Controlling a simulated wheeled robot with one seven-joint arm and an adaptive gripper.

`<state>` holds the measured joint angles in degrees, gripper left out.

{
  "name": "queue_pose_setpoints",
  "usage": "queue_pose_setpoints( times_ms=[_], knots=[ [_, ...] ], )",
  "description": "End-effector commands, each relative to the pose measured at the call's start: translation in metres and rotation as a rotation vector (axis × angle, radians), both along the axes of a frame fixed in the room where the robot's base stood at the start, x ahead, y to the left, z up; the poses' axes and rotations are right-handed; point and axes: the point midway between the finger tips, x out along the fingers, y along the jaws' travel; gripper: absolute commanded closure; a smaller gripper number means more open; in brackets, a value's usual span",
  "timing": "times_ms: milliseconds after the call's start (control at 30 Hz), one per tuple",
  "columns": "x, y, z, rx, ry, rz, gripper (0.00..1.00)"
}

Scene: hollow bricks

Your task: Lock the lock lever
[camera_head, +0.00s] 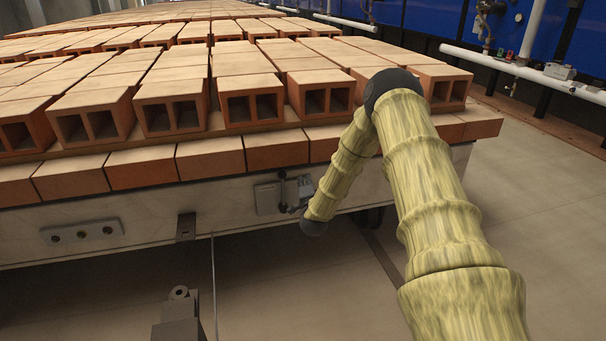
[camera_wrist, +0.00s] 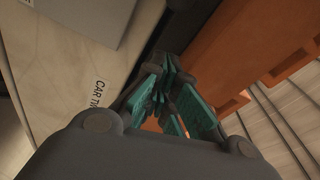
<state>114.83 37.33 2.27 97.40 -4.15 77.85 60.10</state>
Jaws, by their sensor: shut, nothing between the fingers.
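The lock lever (camera_head: 283,188) is a thin dark upright bar with a dark top. It stands beside a grey plate (camera_head: 266,199) on the pale side panel of the brick cart. My gripper (camera_head: 293,209) is small in the head view, just right of the lever and close to it. I cannot tell whether they touch. In the wrist view my gripper (camera_wrist: 168,72) shows teal finger pads drawn together with nothing between them. I cannot make out the lever for sure in the wrist view. My forearm hides the panel right of the gripper.
The cart's pale panel (camera_head: 120,215) carries rows of hollow bricks (camera_head: 170,105) above the lever. A three-hole plate (camera_head: 82,233) and a bracket (camera_head: 186,227) are to the left. The floor (camera_head: 530,210) at right is mostly open. Pipes (camera_head: 520,70) run along the blue wall.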

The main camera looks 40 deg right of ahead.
Motion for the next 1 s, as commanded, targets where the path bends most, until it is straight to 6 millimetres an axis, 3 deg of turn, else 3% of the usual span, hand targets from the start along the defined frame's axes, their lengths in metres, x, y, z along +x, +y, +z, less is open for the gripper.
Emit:
queue_pose_setpoints(
  times_ms=[300, 867, 1000],
  knots=[
    [-0.023, 0.013, 0.0, 0.0, 0.0, -0.001, 1.0],
    [-0.024, 0.014, -0.001, -0.001, -0.001, -0.001, 1.0],
    [-0.026, 0.025, -0.009, -0.008, 0.033, 0.016, 1.0]
  ],
)
